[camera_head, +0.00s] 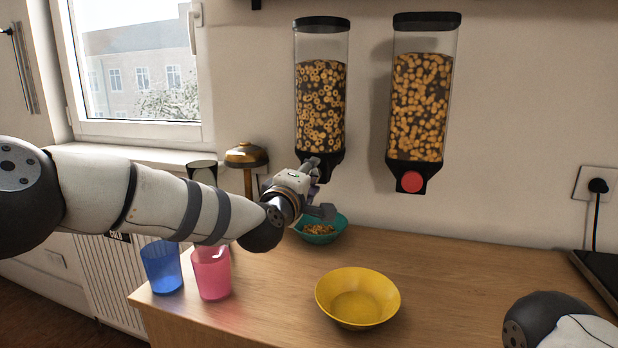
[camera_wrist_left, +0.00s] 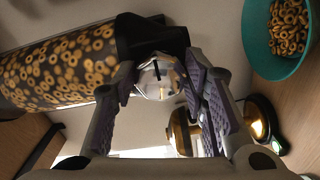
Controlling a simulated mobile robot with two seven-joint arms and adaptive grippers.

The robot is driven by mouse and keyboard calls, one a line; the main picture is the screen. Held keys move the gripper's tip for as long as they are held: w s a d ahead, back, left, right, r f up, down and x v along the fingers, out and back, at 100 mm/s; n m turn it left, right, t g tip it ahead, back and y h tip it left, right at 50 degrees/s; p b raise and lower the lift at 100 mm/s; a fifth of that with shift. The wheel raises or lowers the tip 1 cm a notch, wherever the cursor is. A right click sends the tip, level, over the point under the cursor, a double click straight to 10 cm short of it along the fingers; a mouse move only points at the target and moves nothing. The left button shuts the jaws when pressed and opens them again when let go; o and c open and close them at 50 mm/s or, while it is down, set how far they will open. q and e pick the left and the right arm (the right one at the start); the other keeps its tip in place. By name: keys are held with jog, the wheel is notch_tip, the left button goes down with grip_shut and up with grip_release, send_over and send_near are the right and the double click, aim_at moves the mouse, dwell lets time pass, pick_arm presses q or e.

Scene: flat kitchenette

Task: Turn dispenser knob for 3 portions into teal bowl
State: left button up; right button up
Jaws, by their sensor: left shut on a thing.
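The left dispenser (camera_head: 320,105), full of ring cereal, hangs on the wall with a dark outlet at its base. My left gripper (camera_head: 322,188) is at that outlet. In the left wrist view its two padded fingers are shut around a pale, shiny round knob (camera_wrist_left: 158,78) on the dispenser's dark base. The gripper hides this knob in the head view. The teal bowl (camera_head: 336,230) stands on the counter below, partly behind the gripper. It holds some cereal rings, which show clearly in the left wrist view (camera_wrist_left: 258,60). My right gripper is out of view.
A second dispenser (camera_head: 420,110) with a red knob (camera_head: 412,181) hangs to the right. A yellow bowl (camera_head: 357,297) stands empty in front. Blue (camera_head: 162,267) and pink (camera_head: 211,273) cups and a brass-topped lamp (camera_head: 246,157) are at left. The counter's (camera_head: 470,275) right middle is clear.

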pick_arm(q)
jog(key=o, duration=1.2)
jog(key=shift+c, duration=0.2)
jog(key=v, duration=1.2)
